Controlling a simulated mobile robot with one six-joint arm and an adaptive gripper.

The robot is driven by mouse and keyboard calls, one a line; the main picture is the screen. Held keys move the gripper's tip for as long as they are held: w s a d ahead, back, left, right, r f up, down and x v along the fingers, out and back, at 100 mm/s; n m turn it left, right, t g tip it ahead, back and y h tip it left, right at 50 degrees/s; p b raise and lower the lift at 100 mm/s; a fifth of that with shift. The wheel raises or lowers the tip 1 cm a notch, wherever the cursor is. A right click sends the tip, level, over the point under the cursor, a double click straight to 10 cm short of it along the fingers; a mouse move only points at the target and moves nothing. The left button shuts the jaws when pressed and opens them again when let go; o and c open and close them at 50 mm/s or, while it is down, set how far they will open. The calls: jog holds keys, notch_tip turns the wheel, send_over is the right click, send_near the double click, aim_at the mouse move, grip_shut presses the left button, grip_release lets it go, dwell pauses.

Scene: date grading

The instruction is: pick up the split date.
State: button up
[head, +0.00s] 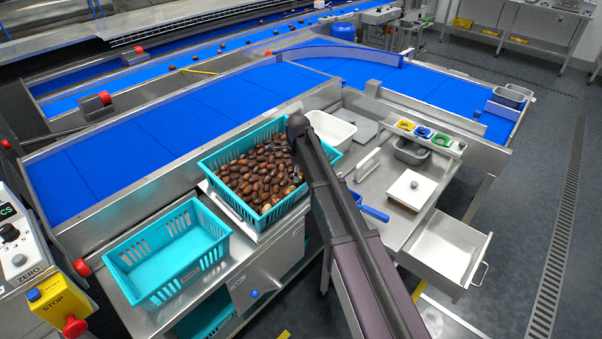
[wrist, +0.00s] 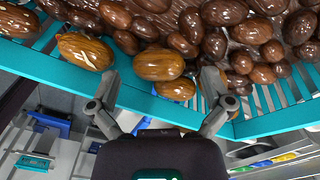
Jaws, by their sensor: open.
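A teal crate (head: 213,167) full of brown dates (head: 250,175) stands on the steel bench in the head view. In the wrist view the glossy dates (wrist: 228,45) fill the top, behind the crate's teal rim (wrist: 135,97). A lighter orange-brown date (wrist: 158,65) lies between my fingers, with another (wrist: 175,89) just below it and a larger one (wrist: 85,50) to the left. I cannot tell which date is split. My gripper (wrist: 160,82) is open and empty at the crate's edge, its fingers apart.
An empty teal crate (head: 150,282) stands front left of the full one. A white tub (head: 331,130) stands behind my arm. To the right are a white lidded box (head: 411,190) and an open drawer (head: 440,245). A blue conveyor (head: 180,125) runs behind the crates.

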notch_tip(320, 180, up, 11)
jog(key=p, duration=1)
jog(key=shift+f, duration=0.1)
dwell(0.7)
jog(key=s+d+n, duration=1.8)
jog(key=s+d, duration=0.6)
jog(key=s, duration=0.2)
jog(key=shift+n, duration=0.4)
jog(key=shift+w, duration=0.1)
